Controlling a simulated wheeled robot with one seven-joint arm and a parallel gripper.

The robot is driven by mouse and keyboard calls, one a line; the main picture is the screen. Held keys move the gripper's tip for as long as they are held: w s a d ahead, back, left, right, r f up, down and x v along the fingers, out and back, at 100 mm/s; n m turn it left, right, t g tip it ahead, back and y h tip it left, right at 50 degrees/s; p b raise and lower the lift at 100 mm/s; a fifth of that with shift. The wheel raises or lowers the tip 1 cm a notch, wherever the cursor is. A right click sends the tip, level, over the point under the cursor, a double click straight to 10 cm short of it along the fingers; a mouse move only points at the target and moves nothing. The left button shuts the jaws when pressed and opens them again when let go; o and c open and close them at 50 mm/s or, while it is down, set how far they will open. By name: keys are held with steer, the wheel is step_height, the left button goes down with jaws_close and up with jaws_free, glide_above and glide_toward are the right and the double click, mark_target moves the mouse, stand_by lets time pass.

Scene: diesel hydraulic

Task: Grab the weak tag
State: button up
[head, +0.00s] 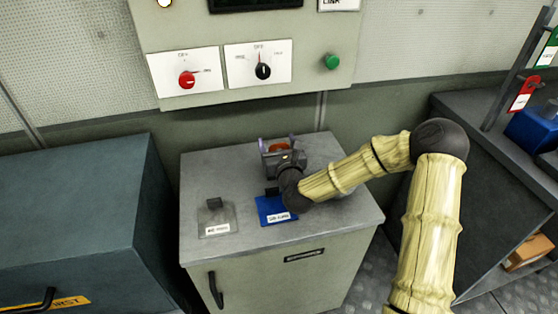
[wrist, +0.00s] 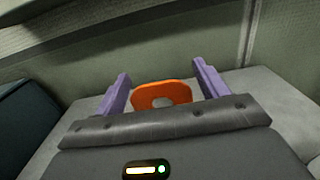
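An orange tag (head: 278,147) with a hole lies at the back of the grey cabinet top, and it also shows in the wrist view (wrist: 162,95). No writing on it shows, so I cannot tell if it is the weak tag. My gripper (head: 277,140) is open over the back of the cabinet top. In the wrist view its two purple fingers (wrist: 162,72) stand to the left and right of the orange tag, with a small gap on each side. The near edge of the tag is hidden behind the gripper body.
A control panel (head: 250,85) with knobs hangs behind. A rack on the right holds a red tag (head: 523,94). A dark blue-green cabinet (head: 70,200) stands left.

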steer(key=c, duration=0.8)
step_height(320, 180, up, 10)
steer(key=p, duration=0.1)
stand_by(0.4)
